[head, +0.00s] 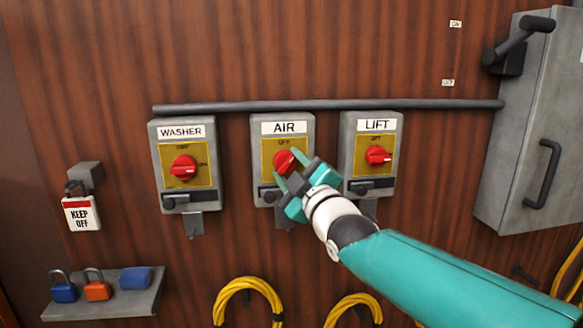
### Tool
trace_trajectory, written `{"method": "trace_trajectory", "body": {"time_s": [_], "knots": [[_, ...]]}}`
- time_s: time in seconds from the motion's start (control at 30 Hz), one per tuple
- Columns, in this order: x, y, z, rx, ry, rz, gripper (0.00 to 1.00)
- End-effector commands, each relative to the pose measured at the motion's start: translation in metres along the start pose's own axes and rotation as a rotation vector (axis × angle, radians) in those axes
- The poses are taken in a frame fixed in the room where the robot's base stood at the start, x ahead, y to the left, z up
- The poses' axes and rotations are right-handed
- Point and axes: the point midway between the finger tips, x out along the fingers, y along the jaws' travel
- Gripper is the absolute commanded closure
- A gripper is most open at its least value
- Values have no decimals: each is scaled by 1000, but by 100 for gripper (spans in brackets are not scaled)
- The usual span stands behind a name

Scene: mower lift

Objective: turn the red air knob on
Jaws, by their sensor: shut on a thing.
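The grey AIR box (298,118) is mounted on the wall between two similar boxes. Its red knob (284,160) sits on a yellow plate with an OFF mark above it. My gripper (287,172) reaches in from the lower right, with its teal fingers at the red knob. The fingers are shut on the knob and cover part of it and the right side of the plate. The knob's exact angle is hard to tell behind the fingers.
The WASHER box (155,150) is to the left and the LIFT box (396,140) close to the right, each with a red knob. A grey pipe (230,106) runs above them. A grey cabinet (510,190) stands right. A shelf with padlocks (98,291) is lower left.

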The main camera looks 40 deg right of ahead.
Motion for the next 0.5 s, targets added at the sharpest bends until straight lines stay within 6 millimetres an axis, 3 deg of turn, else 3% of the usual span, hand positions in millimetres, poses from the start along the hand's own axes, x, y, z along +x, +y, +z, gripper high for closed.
{"method": "trace_trajectory", "body": {"time_s": [0.5], "knots": [[0, -6, -1, 451, 0, 186, 78]]}}
